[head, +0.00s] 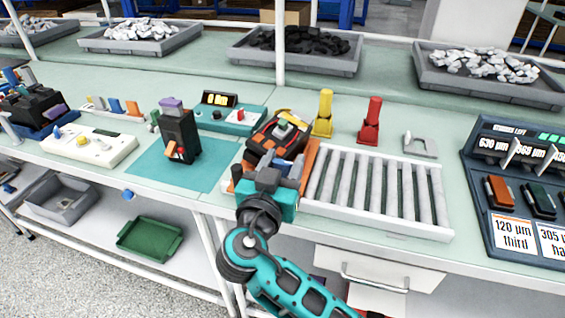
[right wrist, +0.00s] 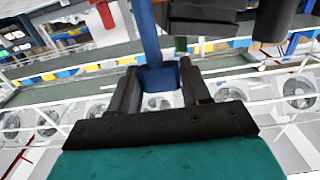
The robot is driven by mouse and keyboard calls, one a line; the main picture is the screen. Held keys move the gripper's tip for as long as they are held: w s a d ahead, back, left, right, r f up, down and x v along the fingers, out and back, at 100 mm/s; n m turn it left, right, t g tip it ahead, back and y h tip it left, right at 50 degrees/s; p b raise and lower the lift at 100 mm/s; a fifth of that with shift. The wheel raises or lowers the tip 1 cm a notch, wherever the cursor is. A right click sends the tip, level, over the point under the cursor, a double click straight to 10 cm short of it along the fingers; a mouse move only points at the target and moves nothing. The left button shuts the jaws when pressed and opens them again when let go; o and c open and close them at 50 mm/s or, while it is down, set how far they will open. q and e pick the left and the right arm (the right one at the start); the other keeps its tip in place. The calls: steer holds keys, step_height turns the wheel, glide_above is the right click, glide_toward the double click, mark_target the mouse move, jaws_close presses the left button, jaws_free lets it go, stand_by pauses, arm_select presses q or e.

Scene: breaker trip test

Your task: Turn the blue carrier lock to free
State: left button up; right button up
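My right gripper (head: 281,165) is at the near end of a black and orange unit (head: 279,128), by an orange part at the left end of the roller track. In the right wrist view, a blue bar with a wider blue block, which looks like the blue carrier lock (right wrist: 158,77), lies between the fingers of my right gripper (right wrist: 160,85). The block fills the gap between the fingertips; whether they press on it I cannot tell. My left gripper is not in view.
The white roller track (head: 437,228) is right of my gripper. Yellow (head: 323,115) and red (head: 370,122) stands are behind. A black device (head: 180,137) stands on a teal mat (head: 150,172) to the left. A gauge panel (head: 480,140) is at far right.

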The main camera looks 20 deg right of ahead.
steer(key=c, duration=0.4)
steer(key=shift+o, duration=0.2)
